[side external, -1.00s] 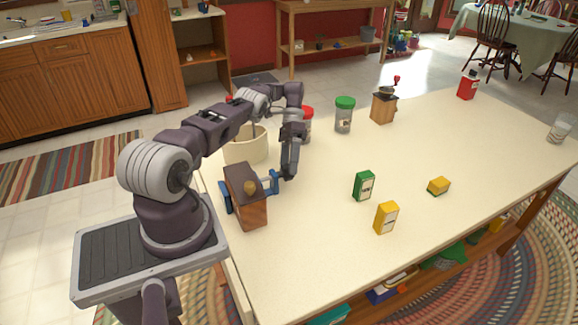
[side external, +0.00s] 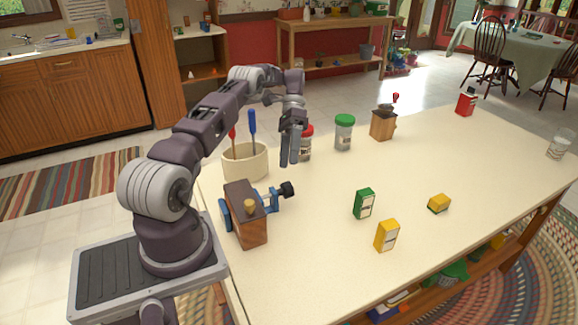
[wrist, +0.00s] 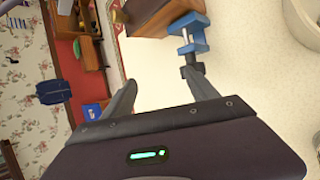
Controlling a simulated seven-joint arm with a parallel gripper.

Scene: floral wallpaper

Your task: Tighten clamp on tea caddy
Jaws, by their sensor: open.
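The tea caddy (side external: 254,231) is a brown wooden box with a dark lid and a round brass-coloured knob, at the near left of the table. A blue clamp (side external: 224,214) is around it, its screw sticking out to the right and ending in a black knob (side external: 287,190). In the wrist view the caddy (wrist: 155,12), blue clamp (wrist: 190,38) and black knob (wrist: 190,72) show at the top. My gripper (side external: 289,163) is above the black knob, apart from it, pointing down. In the wrist view my gripper (wrist: 162,88) is open and empty, the knob near the right finger.
A cream crock (side external: 245,164) with utensils stands behind the caddy. A red-lidded jar (side external: 305,148) is just behind my gripper, with a green-lidded jar (side external: 344,134) to its right. Green (side external: 364,204) and yellow boxes (side external: 387,236) stand to the right. The right of the table is mostly clear.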

